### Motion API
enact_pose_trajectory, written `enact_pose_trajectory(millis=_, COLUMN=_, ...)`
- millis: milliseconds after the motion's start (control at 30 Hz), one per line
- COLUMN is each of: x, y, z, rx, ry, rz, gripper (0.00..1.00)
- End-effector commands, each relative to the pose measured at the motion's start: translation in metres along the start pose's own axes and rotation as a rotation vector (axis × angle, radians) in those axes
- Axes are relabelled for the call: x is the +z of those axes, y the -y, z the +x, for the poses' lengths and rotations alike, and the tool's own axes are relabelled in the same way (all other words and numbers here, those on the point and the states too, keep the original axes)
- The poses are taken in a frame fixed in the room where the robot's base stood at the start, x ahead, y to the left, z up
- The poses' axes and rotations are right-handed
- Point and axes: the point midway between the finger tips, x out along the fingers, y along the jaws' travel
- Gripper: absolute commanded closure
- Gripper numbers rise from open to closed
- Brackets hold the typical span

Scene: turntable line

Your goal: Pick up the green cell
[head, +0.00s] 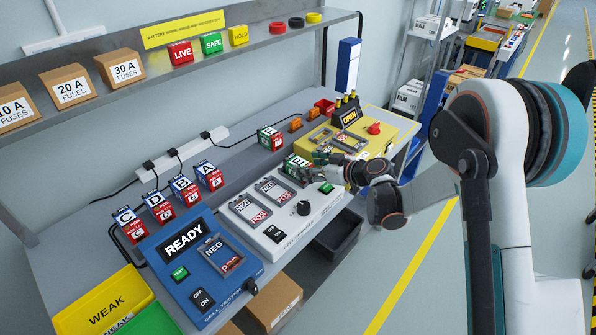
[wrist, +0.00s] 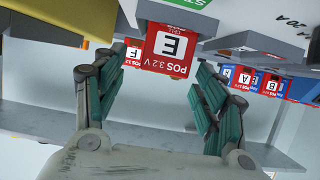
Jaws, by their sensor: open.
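In the wrist view, my gripper (wrist: 160,78) is open, with one green-padded finger on each side of the cell and gaps visible.
Blue-topped cells A, B, D and C (head: 130,222) stand along the back. A yellow OPEN station (head: 385,130) is to the right. A shelf (head: 120,50) overhangs the bench.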

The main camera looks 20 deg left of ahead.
Motion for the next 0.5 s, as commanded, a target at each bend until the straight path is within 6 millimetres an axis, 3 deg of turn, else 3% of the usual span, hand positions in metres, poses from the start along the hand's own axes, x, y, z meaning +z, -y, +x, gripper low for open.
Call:
enact_pose_trajectory(millis=167, x=0.0, y=0.001, z=0.011, rx=0.0, ry=-0.001, rz=-0.001, gripper=0.35)
enact_pose_trajectory(millis=500, x=-0.002, y=0.003, z=0.052, rx=0.001, ry=-0.001, rz=-0.001, gripper=0.35)
